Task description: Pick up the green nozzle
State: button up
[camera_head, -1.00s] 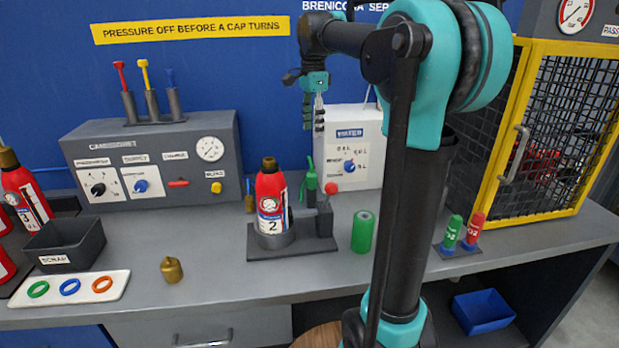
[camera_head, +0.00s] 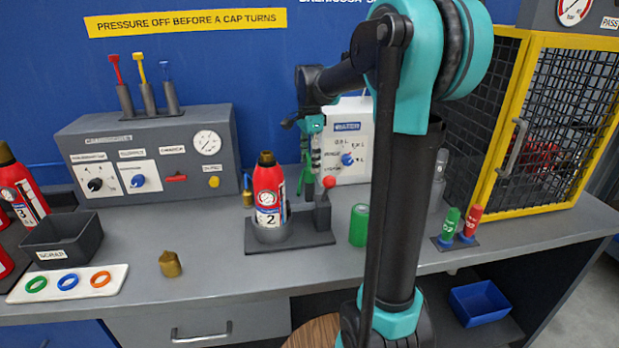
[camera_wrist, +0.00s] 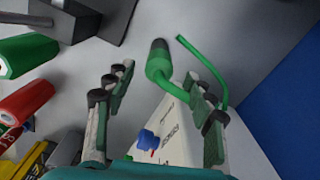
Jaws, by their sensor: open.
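The green nozzle (camera_wrist: 158,64) has a dark end and a thin curved green tube; in the wrist view it lies between and beyond my fingertips. In the head view it is partly hidden, and a green part of it (camera_head: 307,179) shows on the bench between the extinguisher stand and the white box. My gripper (camera_head: 313,160) is above and in front of it, pointing down. In the wrist view the two fingers of my gripper (camera_wrist: 160,95) are spread wide with nothing between their pads. I see no contact with the nozzle.
A red extinguisher (camera_head: 268,196) stands in a dark stand, with a red-knobbed lever (camera_head: 328,182) close to the nozzle. The white box (camera_head: 349,165) is just behind. A green cylinder (camera_head: 359,225) stands to the right.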

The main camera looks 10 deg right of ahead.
aim_at(309, 167)
jog(key=shift+s+f, duration=0.1)
jog(key=shift+f, duration=1.85)
jog(key=shift+c, duration=0.6)
grip_shut()
